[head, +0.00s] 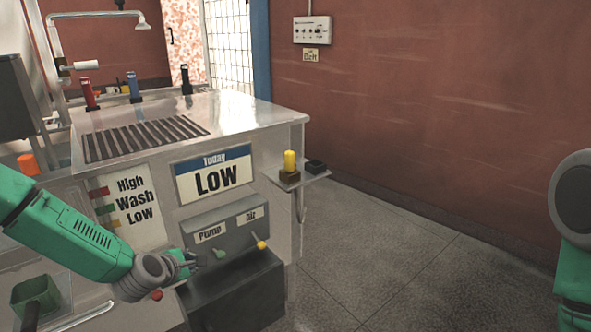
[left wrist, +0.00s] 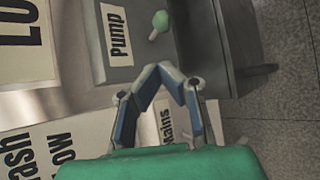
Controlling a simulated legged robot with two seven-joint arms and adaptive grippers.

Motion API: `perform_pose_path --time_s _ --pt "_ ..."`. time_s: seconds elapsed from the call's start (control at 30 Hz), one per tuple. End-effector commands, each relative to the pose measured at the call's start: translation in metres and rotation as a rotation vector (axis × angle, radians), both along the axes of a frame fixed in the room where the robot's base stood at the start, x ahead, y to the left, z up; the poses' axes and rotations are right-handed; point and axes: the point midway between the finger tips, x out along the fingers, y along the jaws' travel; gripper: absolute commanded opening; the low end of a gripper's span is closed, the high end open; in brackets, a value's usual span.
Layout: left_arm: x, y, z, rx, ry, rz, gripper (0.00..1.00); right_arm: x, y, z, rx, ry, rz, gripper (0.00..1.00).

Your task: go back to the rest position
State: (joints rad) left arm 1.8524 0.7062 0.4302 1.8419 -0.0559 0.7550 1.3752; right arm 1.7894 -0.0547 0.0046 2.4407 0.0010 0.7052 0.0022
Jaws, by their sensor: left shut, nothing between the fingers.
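My left arm comes in from the left in the head view. Its gripper (head: 192,258) is in front of the machine's grey switch box (head: 225,228), just left of the green pump lever (head: 220,253). In the left wrist view the left gripper (left wrist: 166,72) has its fingertips together with nothing between them. The green lever shows there too (left wrist: 160,22), beyond the fingertips and apart from them, beside the "Pump" label (left wrist: 117,35). In the head view, part of my right arm shows at the right edge; its gripper is out of view.
The metal machine (head: 250,110) carries a "Low" sign (head: 214,176), a yellow-tipped air lever (head: 261,244) and a side shelf with a yellow object (head: 290,162). A green container (head: 35,299) stands lower left. The floor (head: 400,255) to the right is clear up to the red wall (head: 430,90).

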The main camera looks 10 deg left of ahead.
Motion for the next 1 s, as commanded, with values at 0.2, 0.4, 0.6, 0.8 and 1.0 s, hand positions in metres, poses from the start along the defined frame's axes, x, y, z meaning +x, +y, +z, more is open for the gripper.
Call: perform_pose_path --time_s 0.2,0.4,0.6,0.8,1.0 --pt "-0.058 -0.062 -0.04 0.21 0.131 -0.309 0.0 0.0 0.0 0.0 0.0 0.0 0.0 0.0" --pt "-0.19 -0.12 -0.092 0.597 0.319 -0.923 0.0 0.0 0.0 0.0 0.0 0.0 0.0 0.0" --pt "-0.319 -0.113 -0.106 0.916 0.446 -1.56 0.0 0.0 0.0 0.0 0.0 0.0 0.0 0.0" --pt "-0.378 -0.091 -0.098 1.055 0.49 -1.917 0.0 0.0 0.0 0.0 0.0 0.0 0.0 0.0" --pt "-0.386 -0.087 -0.096 1.073 0.493 -1.971 0.0 0.0 0.0 0.0 0.0 0.0 0.0 0.0"
